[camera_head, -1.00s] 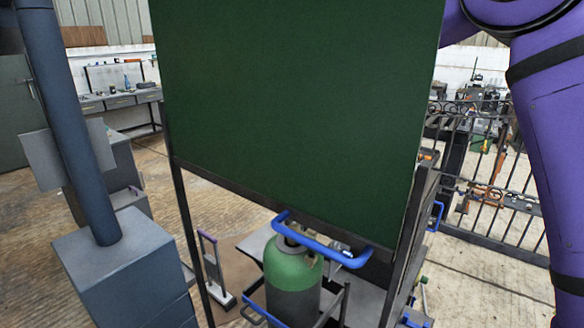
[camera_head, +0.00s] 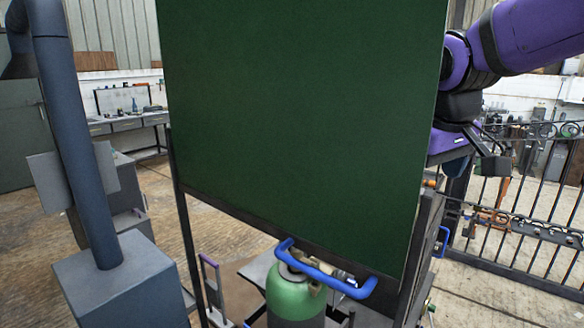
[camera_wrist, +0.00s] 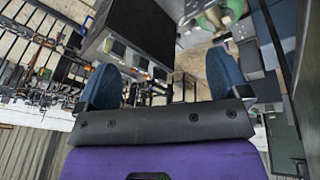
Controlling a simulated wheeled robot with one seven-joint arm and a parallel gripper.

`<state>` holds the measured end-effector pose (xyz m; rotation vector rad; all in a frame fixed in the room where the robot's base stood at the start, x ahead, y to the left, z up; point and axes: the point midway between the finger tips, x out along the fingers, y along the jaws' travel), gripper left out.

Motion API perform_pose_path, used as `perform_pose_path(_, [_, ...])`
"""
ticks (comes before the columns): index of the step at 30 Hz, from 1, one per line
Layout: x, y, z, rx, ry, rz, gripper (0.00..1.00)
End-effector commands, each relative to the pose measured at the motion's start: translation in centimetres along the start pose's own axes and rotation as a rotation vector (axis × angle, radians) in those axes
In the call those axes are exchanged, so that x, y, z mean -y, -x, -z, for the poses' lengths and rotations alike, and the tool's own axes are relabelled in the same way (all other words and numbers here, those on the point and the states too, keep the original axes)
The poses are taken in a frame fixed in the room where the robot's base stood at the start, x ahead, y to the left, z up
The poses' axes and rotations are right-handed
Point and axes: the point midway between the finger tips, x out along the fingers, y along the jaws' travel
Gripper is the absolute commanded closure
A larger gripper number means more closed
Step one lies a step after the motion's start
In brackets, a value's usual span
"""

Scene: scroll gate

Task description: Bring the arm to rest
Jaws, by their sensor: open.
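My purple arm reaches in from the right in the head view, and its wrist end sits beside the right edge of a large dark green panel (camera_head: 305,110). My gripper shows in the wrist view (camera_wrist: 163,85) with its two blue fingers wide apart and nothing between them. In the head view the gripper's fingers are partly hidden near the panel's edge. A black scroll gate (camera_head: 525,205) stands at the right, behind the arm.
A green gas cylinder (camera_head: 290,292) and a blue handle (camera_head: 325,272) are below the panel. A grey pipe on a box-shaped base (camera_head: 125,285) stands at the left. A workbench (camera_head: 125,122) is at the back left. Open floor lies between them.

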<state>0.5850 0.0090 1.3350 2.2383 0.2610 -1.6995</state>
Motion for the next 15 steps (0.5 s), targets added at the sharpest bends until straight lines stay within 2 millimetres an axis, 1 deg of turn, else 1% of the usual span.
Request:
perform_pose_path(1, [-0.4, 0.7, -1.7, -0.019, -0.033, -0.005, 0.06])
perform_pose_path(6, [-1.6, 2.0, -7.0, -0.072, -0.148, -0.011, 0.06])
perform_pose_path(8, [-1.8, 2.3, -8.9, -0.092, -0.187, -0.009, 0.06])
perform_pose_path(9, [-1.9, 2.4, -10.1, -0.104, -0.213, -0.008, 0.06])
perform_pose_path(12, [-2.0, 2.5, -12.9, -0.135, -0.274, -0.003, 0.06])
perform_pose_path(15, [-2.0, 2.4, -15.0, -0.160, -0.319, 0.004, 0.06])
